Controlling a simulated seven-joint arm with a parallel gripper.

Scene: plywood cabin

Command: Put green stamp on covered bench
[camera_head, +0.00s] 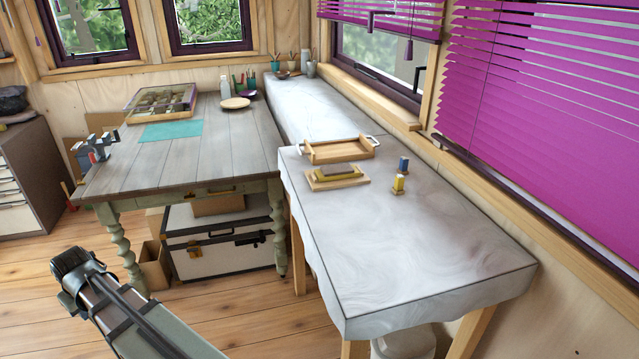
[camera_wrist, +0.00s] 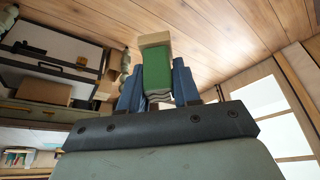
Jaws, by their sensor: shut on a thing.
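The green stamp (camera_wrist: 158,78), a green block with a tan end, is between the two blue fingers of my gripper (camera_wrist: 157,68) in the wrist view. My gripper is shut on it and holds it in the air, with the plank floor behind it. The stamp is not seen in the head view. The covered bench (camera_head: 420,255) runs along the right wall under the windows in the head view, draped in a shiny grey-white cover. Part of my arm shows at the lower left of the head view, apart from the bench.
On the bench stand a blue stamp (camera_head: 404,164), a yellow stamp (camera_head: 398,184), a wooden tray (camera_head: 338,149) and a small board with a block (camera_head: 337,183). The bench's near half is clear. A plank table (camera_head: 210,150) stands left of it, with a black-and-white chest (camera_head: 222,250) beneath.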

